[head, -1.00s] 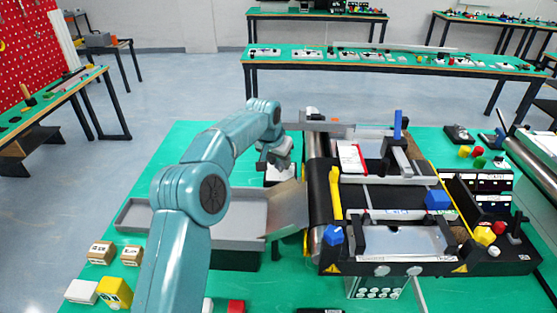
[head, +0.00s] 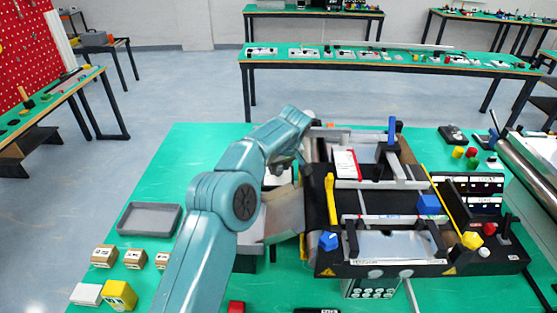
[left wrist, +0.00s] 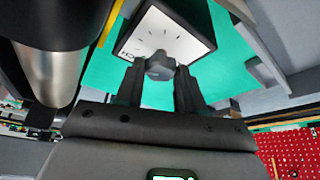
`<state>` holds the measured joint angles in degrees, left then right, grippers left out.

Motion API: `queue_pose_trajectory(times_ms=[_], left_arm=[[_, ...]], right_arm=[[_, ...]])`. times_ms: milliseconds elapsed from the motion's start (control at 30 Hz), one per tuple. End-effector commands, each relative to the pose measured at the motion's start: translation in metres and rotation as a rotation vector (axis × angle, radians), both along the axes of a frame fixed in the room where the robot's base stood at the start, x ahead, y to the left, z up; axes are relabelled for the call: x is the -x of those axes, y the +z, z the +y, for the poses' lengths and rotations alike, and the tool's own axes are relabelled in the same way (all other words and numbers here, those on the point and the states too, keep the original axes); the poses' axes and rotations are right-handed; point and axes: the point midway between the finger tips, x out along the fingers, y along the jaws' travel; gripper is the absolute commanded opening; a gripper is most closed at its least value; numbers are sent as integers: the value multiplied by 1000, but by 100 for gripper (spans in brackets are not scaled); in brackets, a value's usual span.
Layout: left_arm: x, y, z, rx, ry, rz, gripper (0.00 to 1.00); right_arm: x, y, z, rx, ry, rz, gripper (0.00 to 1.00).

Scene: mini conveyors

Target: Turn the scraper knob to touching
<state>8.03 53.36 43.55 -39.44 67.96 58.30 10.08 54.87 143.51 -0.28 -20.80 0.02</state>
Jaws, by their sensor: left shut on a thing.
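The scraper knob (left wrist: 160,64) is grey and sits on a white dial plate (left wrist: 183,40) with dark tick marks, in the left wrist view. My left gripper (left wrist: 158,78) has a finger on each side of the knob and is shut on it. In the head view my left gripper (head: 284,164) is just above the small white-topped dial box (head: 276,180), left of the conveyor; the knob is hidden there. The knob's pointer and exact setting cannot be read. My right gripper is out of view.
The black mini conveyor (head: 318,205) stands right of my left arm, with a sloping metal plate (head: 284,218) at its left end. A grey tray (head: 150,218), labelled blocks (head: 104,256) and a yellow block (head: 119,294) lie on the green table (head: 200,150).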

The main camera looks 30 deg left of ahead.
Motion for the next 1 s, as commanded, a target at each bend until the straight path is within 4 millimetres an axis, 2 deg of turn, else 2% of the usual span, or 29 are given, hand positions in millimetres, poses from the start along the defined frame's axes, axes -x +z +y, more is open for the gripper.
queue_pose_trajectory(times_ms=[33,100,400,633,1000], left_arm=[[-1,5,-1,0,35,1,8],[-1,6,-1,1,88,1,8],[-3,4,-1,0,252,-1,8],[-3,2,-1,1,309,-2,8],[-4,1,-1,1,319,-2,8]], right_arm=[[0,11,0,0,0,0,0],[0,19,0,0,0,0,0],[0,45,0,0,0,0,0],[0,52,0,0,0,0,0],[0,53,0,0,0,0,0]])
